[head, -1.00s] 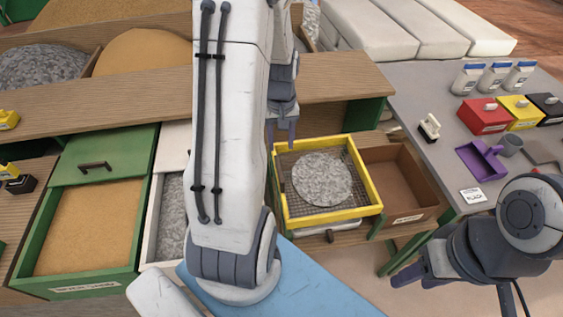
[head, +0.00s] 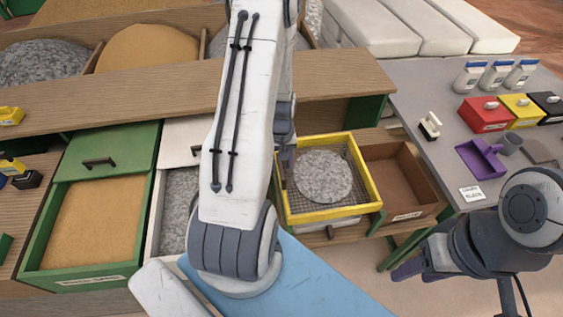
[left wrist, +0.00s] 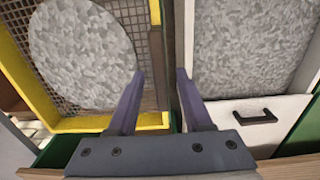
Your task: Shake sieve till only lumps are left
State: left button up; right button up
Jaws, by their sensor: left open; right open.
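The sieve (head: 372,190) has a yellow frame and wire mesh. It sits at the centre right of the head view, with a round pale grey heap (head: 323,176) on its mesh. My left gripper (head: 287,158) is open at the sieve's left side. In the left wrist view its fingertips (left wrist: 160,78) appear on either side of the sieve's yellow edge (left wrist: 155,12), one over the mesh, one towards the white drawer. I cannot tell their height or whether they touch it. My right gripper (head: 402,270) is open and empty, low on the right.
An empty brown compartment (head: 385,170) adjoins the sieve's right side. The white drawer of grey material (head: 180,205) and the green drawer of sand (head: 95,225) stand open at left. The grey table (head: 430,85) holds cartons, coloured boxes and a purple scoop (head: 482,160).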

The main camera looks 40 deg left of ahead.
pick_arm(q)
grip_shut()
dwell(1.4)
